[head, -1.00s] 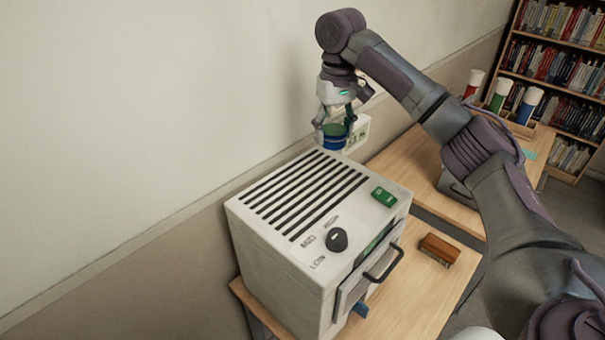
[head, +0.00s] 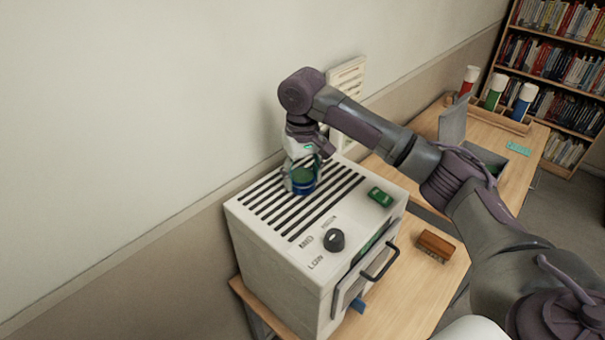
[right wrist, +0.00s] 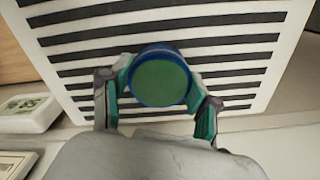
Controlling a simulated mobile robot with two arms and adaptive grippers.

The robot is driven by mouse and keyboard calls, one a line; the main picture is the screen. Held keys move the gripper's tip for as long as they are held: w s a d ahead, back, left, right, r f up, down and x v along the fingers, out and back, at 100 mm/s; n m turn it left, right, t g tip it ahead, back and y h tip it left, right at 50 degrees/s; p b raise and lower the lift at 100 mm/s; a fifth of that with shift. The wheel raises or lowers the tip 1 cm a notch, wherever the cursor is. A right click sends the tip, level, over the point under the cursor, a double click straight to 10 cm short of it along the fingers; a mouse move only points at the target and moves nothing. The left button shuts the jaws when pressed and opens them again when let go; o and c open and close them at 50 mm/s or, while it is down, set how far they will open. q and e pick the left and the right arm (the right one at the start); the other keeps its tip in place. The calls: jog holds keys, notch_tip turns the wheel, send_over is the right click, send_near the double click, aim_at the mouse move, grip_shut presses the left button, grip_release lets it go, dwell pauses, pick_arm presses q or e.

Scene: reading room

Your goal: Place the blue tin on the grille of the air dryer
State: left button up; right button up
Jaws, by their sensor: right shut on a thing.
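The air dryer (head: 290,262) is a white box on the wooden table, with a grille (head: 327,203) of dark slots on its top, a dark knob and a green switch. My right gripper (head: 303,184) is over the back part of the grille, shut on the blue tin (head: 304,189). The tin is upright with a green top, which faces the camera in the right wrist view (right wrist: 160,82). The gripper's fingers (right wrist: 158,105) sit on both sides of it. I cannot tell whether the tin's base touches the slats. My left gripper is not in view.
A brown brush (head: 436,246) lies on the table (head: 420,290) right of the dryer. A white vent panel (head: 346,85) is on the wall.

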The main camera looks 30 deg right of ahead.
aim_at(302, 175)
jog(key=o, duration=1.2)
jog(key=shift+f, duration=0.1)
notch_tip(302, 175, up, 4)
jog(key=shift+r+b, duration=0.1)
jog(key=shift+b, duration=0.55)
notch_tip(302, 175, up, 8)
jog(key=shift+p, duration=0.4)
jog(key=shift+s, duration=0.1)
